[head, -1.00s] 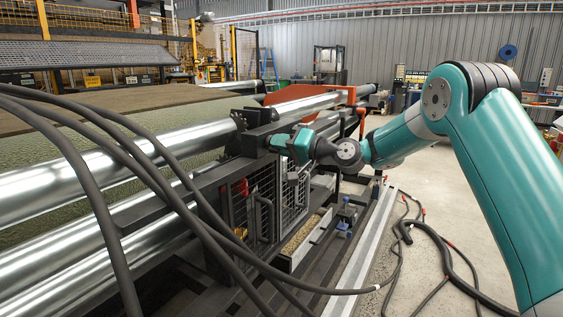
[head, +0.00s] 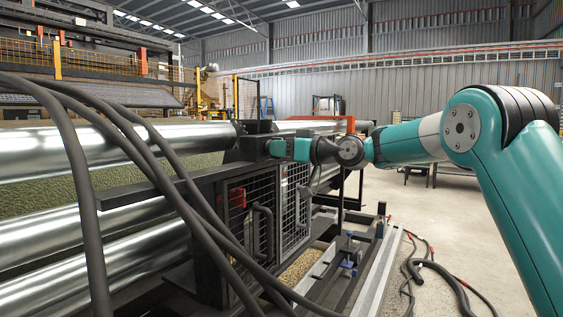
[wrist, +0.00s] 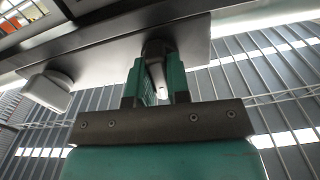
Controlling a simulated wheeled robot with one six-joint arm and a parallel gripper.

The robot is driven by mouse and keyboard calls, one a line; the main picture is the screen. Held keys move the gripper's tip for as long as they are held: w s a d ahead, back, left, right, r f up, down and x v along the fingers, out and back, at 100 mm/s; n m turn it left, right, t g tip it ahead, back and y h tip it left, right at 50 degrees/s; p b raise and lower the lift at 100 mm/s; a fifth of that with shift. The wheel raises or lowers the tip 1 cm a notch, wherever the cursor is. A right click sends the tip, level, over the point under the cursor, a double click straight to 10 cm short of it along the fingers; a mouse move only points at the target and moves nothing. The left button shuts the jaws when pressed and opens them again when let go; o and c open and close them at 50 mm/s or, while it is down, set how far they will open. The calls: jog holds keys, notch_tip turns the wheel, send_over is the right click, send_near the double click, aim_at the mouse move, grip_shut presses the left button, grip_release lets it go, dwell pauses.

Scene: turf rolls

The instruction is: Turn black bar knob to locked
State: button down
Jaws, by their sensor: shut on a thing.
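The black bar knob (wrist: 157,50) shows in the wrist view at the upper middle, against a grey metal plate (wrist: 100,48). My gripper (wrist: 157,78) is shut on it, with one teal finger on each side. In the head view my gripper (head: 274,148) reaches left to the dark frame block (head: 252,146) at the end of the silver rollers. The knob cannot be made out there. No locked marking is readable, and part of the knob is hidden between the fingers.
A pale grey block (wrist: 47,90) sits left of my fingers on the plate. A mesh guard (head: 297,195) stands below my gripper. Thick black hoses (head: 88,190) cross the head view's left side. Open concrete floor (head: 450,225) lies to the right.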

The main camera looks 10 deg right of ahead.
jog(key=shift+n+b, duration=0.5)
jog(key=shift+n, duration=0.1)
jog(key=c, duration=1.1)
grip_release()
jog(key=v, duration=1.7)
jog(key=shift+s+d+b, duration=0.15)
jog(key=shift+b, duration=0.25)
